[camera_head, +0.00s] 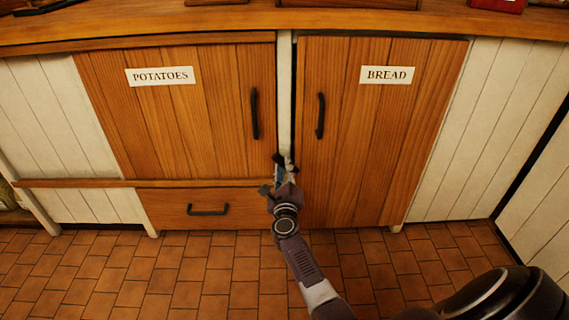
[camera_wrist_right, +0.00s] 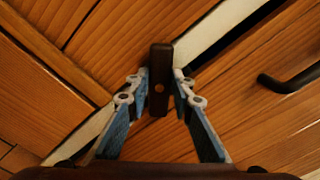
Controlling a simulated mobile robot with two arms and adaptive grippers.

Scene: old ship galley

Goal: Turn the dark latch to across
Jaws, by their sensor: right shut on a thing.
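The dark latch (camera_wrist_right: 159,82) is a short brown-black bar with a pivot dot, set on the white post (camera_wrist_right: 215,38) between two wooden doors. In the right wrist view it is slanted to the post, neither in line with it nor straight across it. My right gripper (camera_wrist_right: 160,88) is shut on the latch, with one blue-padded finger on each side. In the head view the right gripper (camera_head: 284,168) reaches the low part of the gap between the doors and covers much of the latch. My left gripper is not in view.
The potatoes door (camera_head: 190,105) is left of the post and the bread door (camera_head: 365,130) is right of it, both closed with black handles. A drawer (camera_head: 190,209) sits below the potatoes door. The counter (camera_head: 150,22) runs above. The tiled floor is clear.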

